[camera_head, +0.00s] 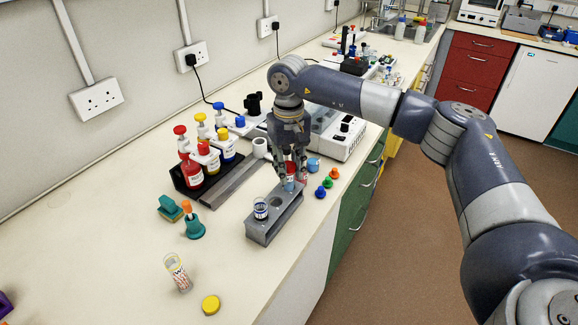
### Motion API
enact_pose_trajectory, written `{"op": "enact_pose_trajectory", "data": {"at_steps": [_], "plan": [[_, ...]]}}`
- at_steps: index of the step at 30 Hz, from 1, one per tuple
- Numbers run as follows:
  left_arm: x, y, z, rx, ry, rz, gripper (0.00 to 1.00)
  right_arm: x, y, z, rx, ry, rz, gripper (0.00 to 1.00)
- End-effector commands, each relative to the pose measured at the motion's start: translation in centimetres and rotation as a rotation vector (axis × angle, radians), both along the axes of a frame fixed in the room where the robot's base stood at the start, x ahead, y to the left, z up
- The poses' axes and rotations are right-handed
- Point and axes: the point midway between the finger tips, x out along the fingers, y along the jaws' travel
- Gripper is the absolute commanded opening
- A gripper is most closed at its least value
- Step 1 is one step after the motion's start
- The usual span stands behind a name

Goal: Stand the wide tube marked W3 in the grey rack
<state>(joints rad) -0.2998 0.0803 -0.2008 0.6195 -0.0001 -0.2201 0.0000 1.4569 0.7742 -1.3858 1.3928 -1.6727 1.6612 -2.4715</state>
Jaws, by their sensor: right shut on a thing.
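The grey rack (262,232) stands near the bench's front edge, below my right gripper. A short wide tube (260,208) with a pale label stands upright in its near hole. The middle hole looks empty. My right gripper (290,173) points down over the rack's far end and is shut on a tube (289,184) with a bluish lower part and some red above it. The fingers hide much of this tube, and I cannot tell how deep it sits in the far hole. I cannot read W3 on either tube. My left gripper is out of view.
Capped bottles stand in a black holder (183,183) left of the rack.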

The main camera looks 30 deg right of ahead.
Motion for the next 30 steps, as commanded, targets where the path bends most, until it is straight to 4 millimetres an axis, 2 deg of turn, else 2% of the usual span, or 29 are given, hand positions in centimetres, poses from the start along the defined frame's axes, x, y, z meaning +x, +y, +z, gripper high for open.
{"op": "enact_pose_trajectory", "data": {"at_steps": [7,16,17,20,30], "plan": [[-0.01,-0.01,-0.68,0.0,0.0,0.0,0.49,0.0,0.02,-0.97,0.0,0.0,0.0,0.0],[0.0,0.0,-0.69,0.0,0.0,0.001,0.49,0.0,0.02,-1.05,0.0,0.0,0.0,0.0],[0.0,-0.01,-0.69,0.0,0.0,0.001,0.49,0.0,0.02,-1.05,0.0,0.0,0.0,0.26],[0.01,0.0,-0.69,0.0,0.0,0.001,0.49,0.0,0.02,-1.05,0.0,0.0,0.0,0.48],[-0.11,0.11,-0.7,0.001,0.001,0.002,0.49,0.01,0.02,-0.95,0.0,0.0,0.0,0.48]]}}
